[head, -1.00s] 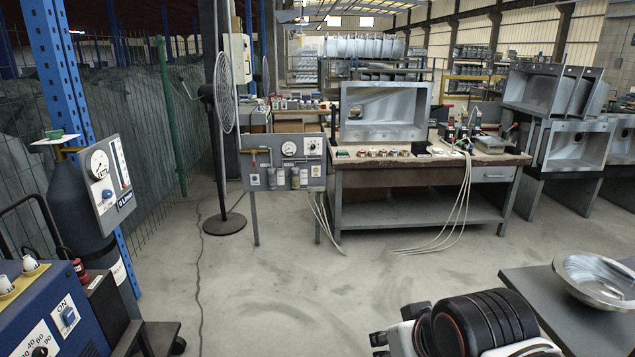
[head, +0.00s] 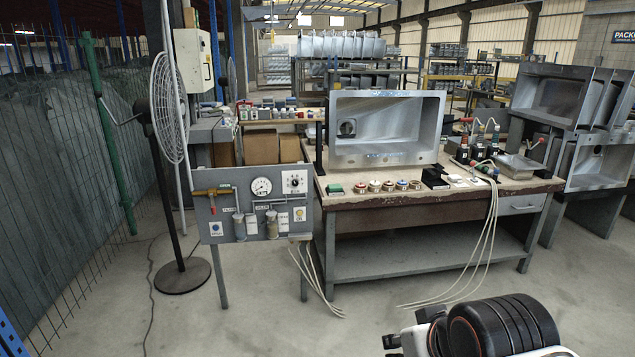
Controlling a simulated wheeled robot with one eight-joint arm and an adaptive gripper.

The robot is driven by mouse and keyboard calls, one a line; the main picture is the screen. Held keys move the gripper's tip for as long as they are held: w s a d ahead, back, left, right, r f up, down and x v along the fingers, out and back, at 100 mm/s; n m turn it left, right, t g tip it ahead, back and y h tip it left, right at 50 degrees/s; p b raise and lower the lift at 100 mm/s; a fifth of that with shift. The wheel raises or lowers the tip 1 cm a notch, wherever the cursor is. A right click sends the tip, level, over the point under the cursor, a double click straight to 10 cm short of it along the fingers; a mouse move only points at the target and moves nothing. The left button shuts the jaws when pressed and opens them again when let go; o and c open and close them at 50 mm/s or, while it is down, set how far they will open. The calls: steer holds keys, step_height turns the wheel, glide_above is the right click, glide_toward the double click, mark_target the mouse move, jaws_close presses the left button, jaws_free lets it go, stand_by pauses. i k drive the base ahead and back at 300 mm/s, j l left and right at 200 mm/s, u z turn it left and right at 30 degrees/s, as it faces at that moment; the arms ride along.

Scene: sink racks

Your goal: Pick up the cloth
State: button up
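I cannot make out a cloth for certain in the head view. Small pale flat items (head: 462,181) lie on the workbench (head: 345,201) beside a black box (head: 435,179), too small to identify. Part of my own arm shows at the bottom right, but its gripper fingers are not in view.
A grey sink (head: 387,152) stands on its side on the bench, with several round parts (head: 375,186) before it. A gauge panel (head: 258,203) and a fan (head: 168,105) stand to the left. White hoses (head: 487,235) hang to the floor.

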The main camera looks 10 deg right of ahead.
mark_target(452, 177)
steer(key=i+l+z, duration=0.15)
steer(key=i+z, duration=0.15)
steer(key=i, duration=0.25)
steer(key=i+z, duration=0.25)
steer(key=i, duration=0.25)
steer(key=i+j+z, duration=0.1)
steer(key=i+z, duration=0.2)
steer(key=i, duration=0.25)
steer(key=i+j+z, duration=0.25)
steer(key=i, duration=0.3)
steer(key=i+j+z, duration=0.1)
steer(key=i, duration=0.45)
steer(key=i+j+z, duration=0.1)
steer(key=i, duration=0.4)
steer(key=i+j+z, duration=0.1)
steer(key=i, duration=0.45)
steer(key=i+j, duration=0.35)
steer(key=i, duration=0.15)
steer(key=l+z, duration=0.05)
